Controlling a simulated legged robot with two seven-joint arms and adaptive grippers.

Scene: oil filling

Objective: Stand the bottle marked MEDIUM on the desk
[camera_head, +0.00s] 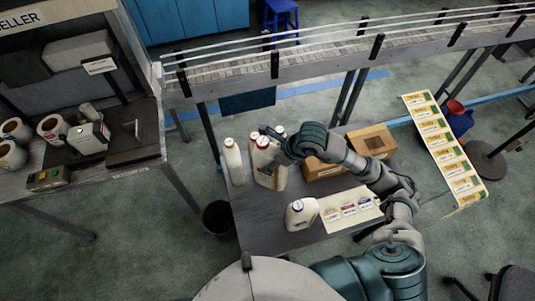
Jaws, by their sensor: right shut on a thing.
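Several pale bottles stand on the grey desk (262,228). One is the left bottle (233,162), which has a white cap. A red-marked bottle (266,172) is right of it, upright, with my right gripper (274,148) at its upper part. The gripper is shut on this bottle, and its fingers hide part of it. Another pale shape behind it is partly hidden. A front bottle (300,214) with a dark marking stands apart, nearer to me. The lettering is too small to read, so I cannot tell which bottle is marked MEDIUM. My left gripper is out of view.
A sheet with several labels (350,208) lies right of the front bottle. Cardboard boxes (372,141) are at the desk's right back, near my right arm. A conveyor (330,58) runs behind. The desk's left front is bare. A dark bin (218,218) stands on the floor.

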